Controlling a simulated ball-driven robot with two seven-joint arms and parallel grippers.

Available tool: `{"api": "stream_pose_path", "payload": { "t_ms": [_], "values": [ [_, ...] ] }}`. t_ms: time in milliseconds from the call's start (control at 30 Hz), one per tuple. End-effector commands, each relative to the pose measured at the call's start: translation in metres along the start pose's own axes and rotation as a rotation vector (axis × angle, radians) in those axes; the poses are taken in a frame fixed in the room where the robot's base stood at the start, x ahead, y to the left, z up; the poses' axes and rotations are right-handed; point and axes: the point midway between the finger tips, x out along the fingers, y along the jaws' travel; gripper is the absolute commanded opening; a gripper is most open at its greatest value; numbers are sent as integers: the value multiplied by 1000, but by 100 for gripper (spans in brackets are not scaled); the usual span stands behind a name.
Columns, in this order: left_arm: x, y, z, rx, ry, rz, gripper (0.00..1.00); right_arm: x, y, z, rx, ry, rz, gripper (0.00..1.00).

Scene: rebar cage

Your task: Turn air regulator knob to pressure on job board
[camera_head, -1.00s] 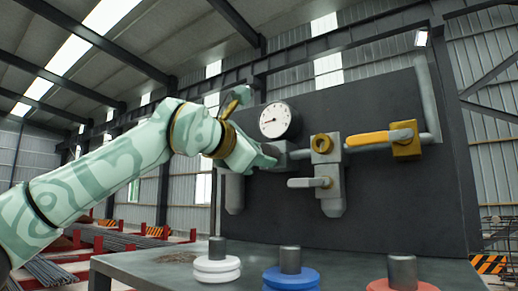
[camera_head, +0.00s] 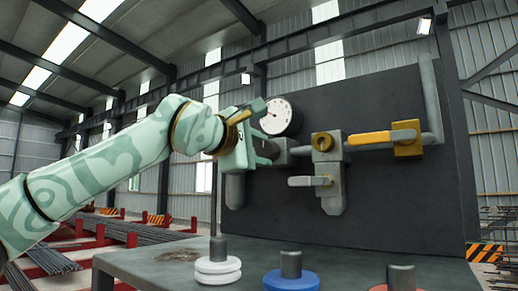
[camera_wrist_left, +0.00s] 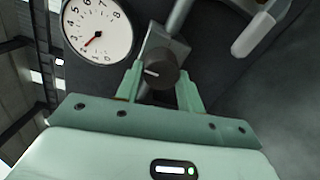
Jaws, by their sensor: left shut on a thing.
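The dark round regulator knob (camera_wrist_left: 161,70) with a white mark sits between the two fingers of my left gripper (camera_wrist_left: 160,82) in the left wrist view. My left gripper (camera_head: 264,151) is shut on it; in the head view the knob is mostly hidden by the gripper. A white round pressure gauge (camera_head: 281,117) is just above and right of the gripper. The gauge also shows in the wrist view (camera_wrist_left: 98,29), turned, with its needle toward the low numbers, about 2. My right gripper is not in view. I see no job board.
A dark panel (camera_head: 400,200) carries a pipe with a yellow-handled valve (camera_head: 370,138) and a grey-handled valve (camera_head: 312,181) to the right. White (camera_head: 217,270), blue (camera_head: 291,281) and red (camera_head: 399,285) discs on posts stand on the grey bench (camera_head: 170,256) below.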

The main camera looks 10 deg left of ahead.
Motion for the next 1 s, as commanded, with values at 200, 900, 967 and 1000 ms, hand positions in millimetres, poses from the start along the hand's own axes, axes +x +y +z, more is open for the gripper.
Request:
{"api": "stream_pose_path", "payload": {
  "t_ms": [200, 900, 967, 1000],
  "values": [
    [0, 0, 0, 5, 0, -1, 15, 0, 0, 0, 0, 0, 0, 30],
    [-13, -2, 0, 3, -1, 0, 60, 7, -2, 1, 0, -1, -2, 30],
    [-24, -2, -1, 3, 0, 2, 60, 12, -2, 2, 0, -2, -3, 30],
    [-33, -3, -1, 4, -1, 2, 60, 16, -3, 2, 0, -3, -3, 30]
  ]
}}
